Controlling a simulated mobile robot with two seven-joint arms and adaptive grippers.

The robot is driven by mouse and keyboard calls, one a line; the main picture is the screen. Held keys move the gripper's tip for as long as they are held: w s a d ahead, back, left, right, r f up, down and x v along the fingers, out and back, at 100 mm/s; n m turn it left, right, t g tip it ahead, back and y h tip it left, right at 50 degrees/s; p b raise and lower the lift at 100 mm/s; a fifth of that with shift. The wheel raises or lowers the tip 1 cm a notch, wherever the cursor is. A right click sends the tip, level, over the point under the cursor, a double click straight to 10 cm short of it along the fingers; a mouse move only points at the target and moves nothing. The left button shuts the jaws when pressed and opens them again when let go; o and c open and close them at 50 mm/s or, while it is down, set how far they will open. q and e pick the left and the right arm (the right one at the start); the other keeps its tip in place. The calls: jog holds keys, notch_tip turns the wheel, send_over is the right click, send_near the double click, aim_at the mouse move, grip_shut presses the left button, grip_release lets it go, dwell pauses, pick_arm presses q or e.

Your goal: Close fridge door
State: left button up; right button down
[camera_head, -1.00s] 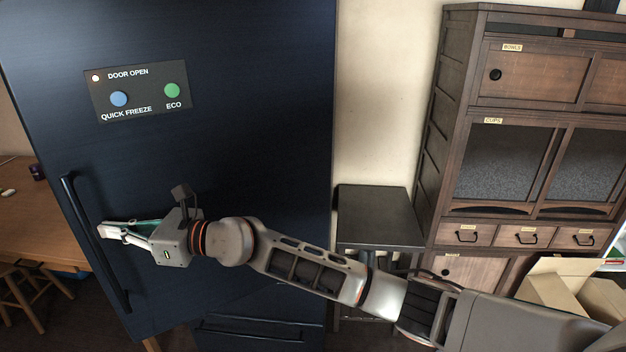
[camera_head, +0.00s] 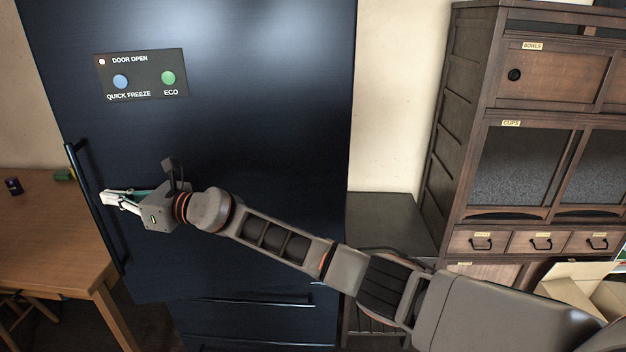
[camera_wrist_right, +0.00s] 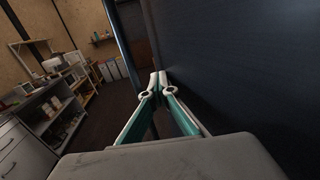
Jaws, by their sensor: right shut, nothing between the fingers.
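The dark blue fridge door (camera_head: 260,130) fills the left middle of the head view. Its panel (camera_head: 140,75) shows a lit red light beside the words "DOOR OPEN". A long vertical handle (camera_head: 84,190) runs along the door's left edge. My right gripper (camera_head: 106,197) is shut and empty, at the left part of the door close to the handle; I cannot tell whether it touches the door. In the right wrist view the closed fingertips (camera_wrist_right: 158,78) lie beside the dark door surface (camera_wrist_right: 240,70). My left gripper is not in view.
A wooden table (camera_head: 50,225) stands left of the door, with small items on it. Lower fridge drawers (camera_head: 255,302) are below the door. A dark side table (camera_head: 390,220) and a wooden cabinet (camera_head: 465,100) stand to the right. An open cardboard box (camera_head: 575,285) is at lower right.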

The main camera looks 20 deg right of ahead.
jog(key=w+d+m+t+h+b, duration=0.1)
jog(key=w, duration=0.3)
jog(key=w+d+m+t+h+b, duration=0.1)
jog(key=w, duration=0.3)
jog(key=w+d+t+b, duration=0.1)
jog(key=w, duration=0.3)
jog(key=shift+m+h+b, duration=0.4)
jog(key=shift+w, duration=0.15)
jog(key=shift+r, duration=0.15)
